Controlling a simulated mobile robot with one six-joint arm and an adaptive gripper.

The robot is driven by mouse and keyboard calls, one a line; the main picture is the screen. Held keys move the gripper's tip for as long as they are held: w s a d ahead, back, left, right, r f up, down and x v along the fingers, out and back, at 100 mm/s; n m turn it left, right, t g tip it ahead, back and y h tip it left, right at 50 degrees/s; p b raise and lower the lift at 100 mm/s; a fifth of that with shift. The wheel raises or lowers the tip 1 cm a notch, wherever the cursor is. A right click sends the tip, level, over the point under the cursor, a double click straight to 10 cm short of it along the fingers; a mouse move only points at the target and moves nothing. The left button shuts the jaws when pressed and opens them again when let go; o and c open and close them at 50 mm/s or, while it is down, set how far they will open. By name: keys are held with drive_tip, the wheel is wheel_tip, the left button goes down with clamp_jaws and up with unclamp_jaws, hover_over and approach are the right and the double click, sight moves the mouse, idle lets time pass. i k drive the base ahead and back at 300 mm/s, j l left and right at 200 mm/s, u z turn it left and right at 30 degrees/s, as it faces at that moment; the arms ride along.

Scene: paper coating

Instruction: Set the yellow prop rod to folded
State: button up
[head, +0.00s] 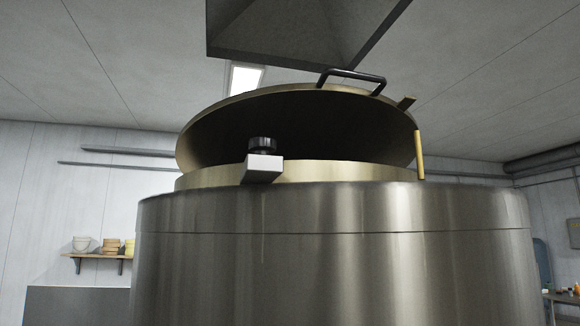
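The yellow prop rod (420,155) stands near upright at the right side of the vat (335,260). Its lower end is by the vat's rim and its upper end is near the edge of the raised lid (300,125). The lid is tilted open, with a dark underside and a black handle (351,77) on its upper edge. A black knob (262,145) on a light metal block (261,169) sits at the front of the rim. I cannot tell whether the rod touches the lid. My gripper is not in view.
A dark hood (305,30) hangs above the lid. A wall shelf (100,256) with several bowls is at the left. A table (564,298) with small items stands at the far right. The metal vat fills most of the front.

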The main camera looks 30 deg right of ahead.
sight(418, 140)
drive_tip(key=k+z, duration=0.1)
drive_tip(key=z, duration=1.35)
